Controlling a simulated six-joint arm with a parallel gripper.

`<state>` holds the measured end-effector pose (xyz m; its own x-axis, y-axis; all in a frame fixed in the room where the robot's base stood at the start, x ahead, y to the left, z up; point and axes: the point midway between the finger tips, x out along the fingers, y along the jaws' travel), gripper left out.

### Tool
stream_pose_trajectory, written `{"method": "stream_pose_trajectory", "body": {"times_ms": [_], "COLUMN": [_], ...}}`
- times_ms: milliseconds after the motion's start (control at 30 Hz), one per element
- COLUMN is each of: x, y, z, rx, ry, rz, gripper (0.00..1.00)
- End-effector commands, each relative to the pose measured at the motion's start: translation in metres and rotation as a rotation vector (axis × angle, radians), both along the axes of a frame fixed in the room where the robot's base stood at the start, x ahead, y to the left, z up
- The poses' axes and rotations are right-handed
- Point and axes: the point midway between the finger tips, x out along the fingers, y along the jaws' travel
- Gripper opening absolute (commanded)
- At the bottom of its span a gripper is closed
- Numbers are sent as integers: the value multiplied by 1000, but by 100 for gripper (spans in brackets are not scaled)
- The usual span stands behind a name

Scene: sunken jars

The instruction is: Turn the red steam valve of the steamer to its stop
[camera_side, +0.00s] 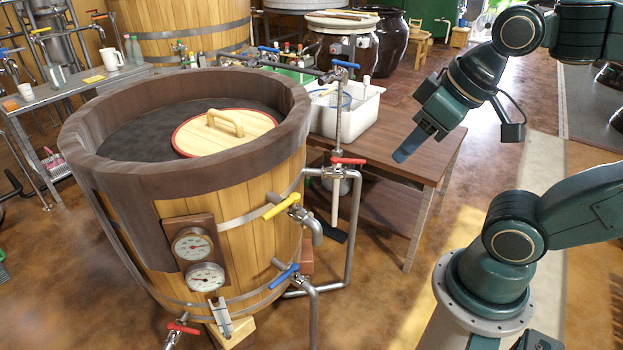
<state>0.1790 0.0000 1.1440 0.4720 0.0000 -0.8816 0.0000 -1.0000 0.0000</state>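The steamer (230,210) is a large wooden tub with a dark rim and a round red-edged lid (225,132) inside. A red valve handle (348,160) lies about level on the grey pipework at the tub's right side. A second red handle (183,328) sits low at the tub's front; the picture does not tell which one is the steam valve. My gripper (403,154) hangs in the air above the wooden table, to the right of the upper red handle and apart from it. Its fingers overlap from this side, so their opening is hidden. Nothing shows in them.
A yellow handle (282,206), a lower blue handle (284,276) and an upper blue handle (346,65) are on nearby pipes. A white bin (355,112) with tools stands on the brown table (420,160) behind the pipework. Two gauges (193,245) face front. Open floor lies right of the pipes.

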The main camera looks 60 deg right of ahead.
Motion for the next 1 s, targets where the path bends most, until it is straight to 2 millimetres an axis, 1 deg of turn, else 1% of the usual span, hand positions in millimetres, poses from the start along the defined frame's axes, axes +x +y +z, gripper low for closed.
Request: {"method": "stream_pose_trajectory", "body": {"times_ms": [33,67,267,367,467,567,733,1000], "x": [0,0,5,13,26,43,77,132], "y": [0,0,-2,-5,-10,-17,-35,-71], "z": [0,0,3,6,11,17,24,25], "rx": [0,0,-7,-18,-35,-57,-99,-159], "ry": [0,0,3,11,22,35,63,114], "rz": [0,0,3,8,17,30,58,108], "gripper": [36,41,41,41,41,41,41,41]}}
